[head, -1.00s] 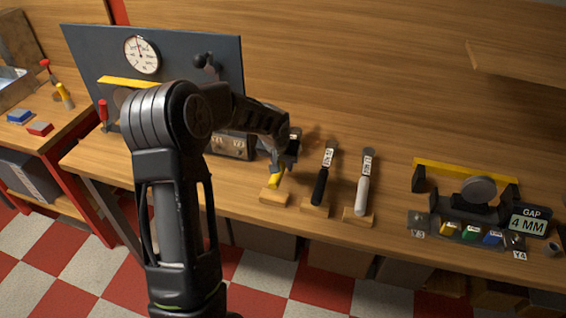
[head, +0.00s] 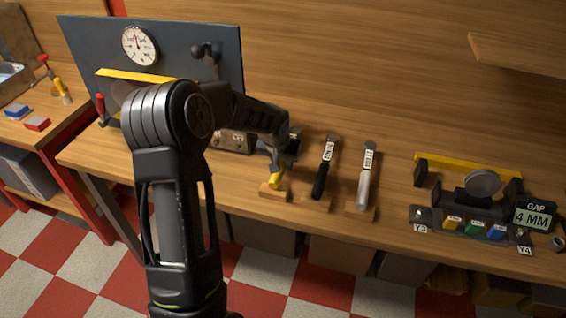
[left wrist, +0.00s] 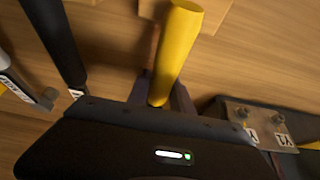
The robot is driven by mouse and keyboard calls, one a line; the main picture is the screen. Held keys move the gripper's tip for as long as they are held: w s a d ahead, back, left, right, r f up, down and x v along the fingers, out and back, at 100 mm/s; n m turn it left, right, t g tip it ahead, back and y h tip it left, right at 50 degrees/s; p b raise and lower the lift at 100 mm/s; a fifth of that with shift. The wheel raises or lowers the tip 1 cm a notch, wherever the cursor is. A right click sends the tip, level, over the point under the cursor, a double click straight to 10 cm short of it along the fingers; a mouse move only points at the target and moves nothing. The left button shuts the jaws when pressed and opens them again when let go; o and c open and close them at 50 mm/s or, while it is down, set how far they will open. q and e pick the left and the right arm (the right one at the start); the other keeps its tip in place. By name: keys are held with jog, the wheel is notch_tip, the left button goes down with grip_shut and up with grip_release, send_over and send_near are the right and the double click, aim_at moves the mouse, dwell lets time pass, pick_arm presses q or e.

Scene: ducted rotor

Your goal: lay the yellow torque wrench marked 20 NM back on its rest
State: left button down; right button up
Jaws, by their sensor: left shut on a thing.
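My left gripper (head: 284,150) is shut on the yellow torque wrench (head: 276,178). In the head view only the wrench's yellow handle shows clearly, its lower end at the wooden rest (head: 271,193). I cannot tell whether the handle touches the rest. My gripper and arm hide the rest of the wrench, and no 20 NM mark is readable. In the left wrist view the yellow handle (left wrist: 178,48) runs up from between the fingers (left wrist: 161,97), and its far end overlaps a wooden block (left wrist: 214,12). My right gripper is not in view.
To the right, a black-handled wrench (head: 321,180) and a white-handled wrench (head: 364,188) lie on their own rests. Left of the gripper is a metal fixture (head: 233,141) under a dark gauge panel (head: 205,75). A gap fixture (head: 480,185) stands at far right.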

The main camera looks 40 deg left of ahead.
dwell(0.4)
pick_arm(q)
jog(key=c, duration=1.1)
grip_release()
jog(key=shift+f, duration=0.15)
jog(key=shift+o, duration=0.2)
jog(key=b+v, duration=0.1)
jog(key=v, duration=0.7)
